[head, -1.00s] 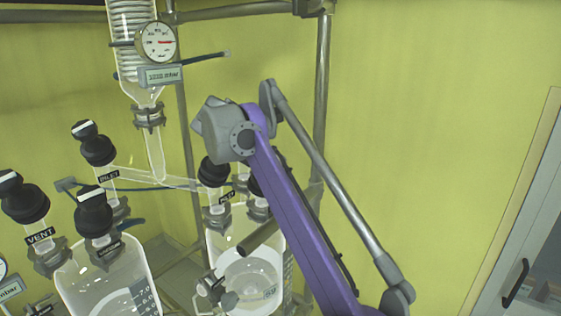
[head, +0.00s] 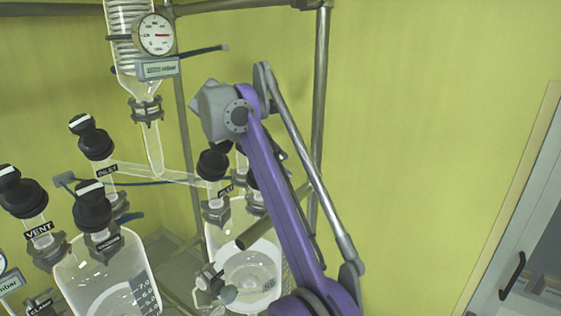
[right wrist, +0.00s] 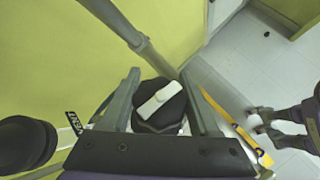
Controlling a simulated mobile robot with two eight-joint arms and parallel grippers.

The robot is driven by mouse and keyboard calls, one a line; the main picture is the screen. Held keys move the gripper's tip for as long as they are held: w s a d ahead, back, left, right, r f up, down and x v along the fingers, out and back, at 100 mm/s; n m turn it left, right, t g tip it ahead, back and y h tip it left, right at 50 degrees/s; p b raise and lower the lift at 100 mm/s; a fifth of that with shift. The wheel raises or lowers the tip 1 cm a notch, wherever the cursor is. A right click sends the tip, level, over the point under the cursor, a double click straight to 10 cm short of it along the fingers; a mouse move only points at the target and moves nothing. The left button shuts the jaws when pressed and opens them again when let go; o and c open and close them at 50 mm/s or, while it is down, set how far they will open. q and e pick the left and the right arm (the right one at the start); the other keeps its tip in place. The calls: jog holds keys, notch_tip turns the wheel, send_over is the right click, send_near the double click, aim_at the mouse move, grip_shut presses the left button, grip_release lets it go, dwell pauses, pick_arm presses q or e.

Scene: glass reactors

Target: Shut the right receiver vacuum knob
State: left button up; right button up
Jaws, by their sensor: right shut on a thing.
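In the right wrist view my right gripper (right wrist: 160,90) is shut on a black knob with a white bar (right wrist: 157,100) across its top. One finger lies on each side of the knob, and the bar runs slantwise between them. In the head view the right receiver (head: 212,240) is a clear glass vessel behind my purple right arm. The arm covers much of its top, so the held knob and the fingertips are mostly hidden there. My left gripper is not in view.
A black inlet knob (head: 214,162) stands just left of the arm on the right receiver. The left vessel (head: 75,270) carries several black knobs. A metal frame post (head: 321,120) rises close behind the arm. Open room lies to the right, before the yellow wall (head: 430,150).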

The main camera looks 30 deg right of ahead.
jog(key=o, duration=1.4)
jog(key=shift+d, duration=0.1)
